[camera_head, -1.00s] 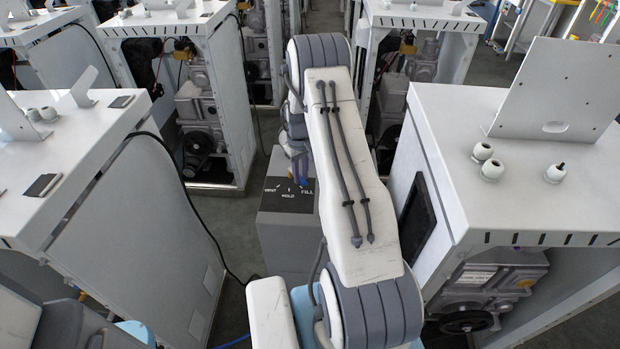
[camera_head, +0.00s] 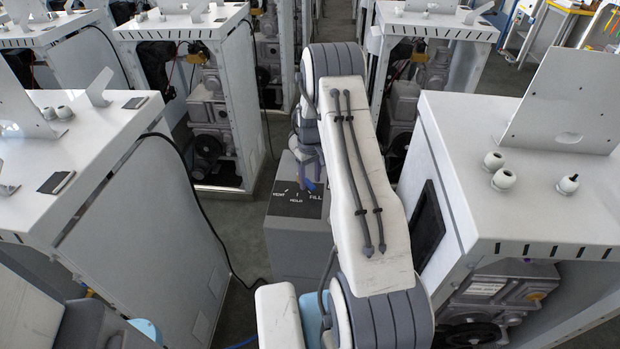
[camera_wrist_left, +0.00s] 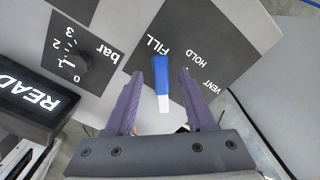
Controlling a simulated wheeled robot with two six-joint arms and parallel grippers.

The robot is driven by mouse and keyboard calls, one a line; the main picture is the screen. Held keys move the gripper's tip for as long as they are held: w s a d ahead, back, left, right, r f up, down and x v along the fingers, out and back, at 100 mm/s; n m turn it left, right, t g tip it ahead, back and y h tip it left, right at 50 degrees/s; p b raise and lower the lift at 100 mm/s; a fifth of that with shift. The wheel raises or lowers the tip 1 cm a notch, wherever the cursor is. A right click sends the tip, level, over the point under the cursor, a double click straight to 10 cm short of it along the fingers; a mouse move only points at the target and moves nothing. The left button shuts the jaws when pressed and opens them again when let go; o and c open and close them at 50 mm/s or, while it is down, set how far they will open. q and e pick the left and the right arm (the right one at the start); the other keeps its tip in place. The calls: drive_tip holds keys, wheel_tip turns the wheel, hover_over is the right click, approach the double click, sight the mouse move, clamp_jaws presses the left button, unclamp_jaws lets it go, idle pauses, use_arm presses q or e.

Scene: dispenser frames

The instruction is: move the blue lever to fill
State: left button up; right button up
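The blue lever (camera_wrist_left: 164,78), with a pale end, stands out from a dark plate (camera_wrist_left: 215,45) marked FILL, HOLD and VENT. In the left wrist view it lies beside the FILL word. My left gripper (camera_wrist_left: 160,76) is open, with one purple finger on each side of the lever and a visible gap on both sides. In the head view, the lever (camera_head: 311,185) shows as a small blue patch near FILL on top of the grey dispenser (camera_head: 296,242), and my left gripper (camera_head: 308,168) is over it, partly hidden by my arm. My right gripper is not seen.
A pressure dial marked bar (camera_wrist_left: 75,58) and a lit READY display (camera_wrist_left: 32,100) are near the lever. A white cabinet with a dark screen (camera_head: 428,228) stands close on the right, and another white cabinet (camera_head: 150,235) on the left. Floor shows between them.

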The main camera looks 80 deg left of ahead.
sight(310, 183)
use_arm(q)
wheel_tip(310, 183, up, 10)
drive_tip(key=b, duration=0.2)
drive_tip(key=shift+r, duration=0.25)
idle(0.5)
